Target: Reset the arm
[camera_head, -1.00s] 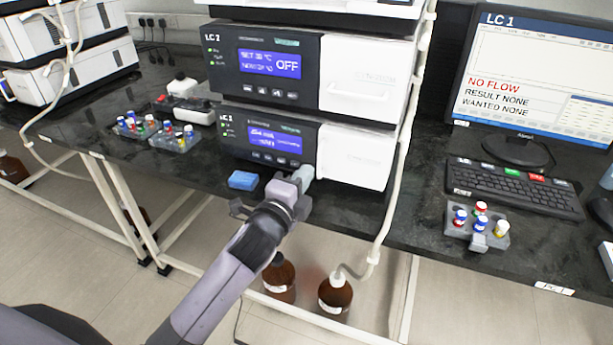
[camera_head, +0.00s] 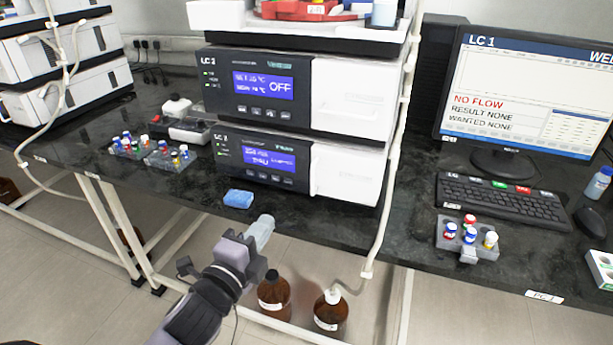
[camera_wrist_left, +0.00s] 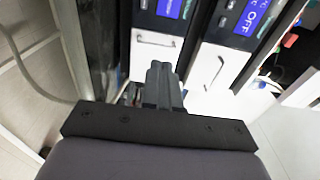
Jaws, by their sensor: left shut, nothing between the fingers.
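My left gripper (camera_head: 262,230) is shut with nothing in it. In the left wrist view the closed fingers (camera_wrist_left: 163,82) point toward the white module doors. My left arm comes up from the bottom of the head view. My right gripper is not in view.
A blue sponge-like block (camera_head: 238,198) lies on the dark bench (camera_head: 330,222) near the gripper. Vial racks stand at left (camera_head: 165,160) and right (camera_head: 462,245). Brown bottles (camera_head: 274,296) stand below the bench. A white tube (camera_head: 385,200) hangs right of the modules.

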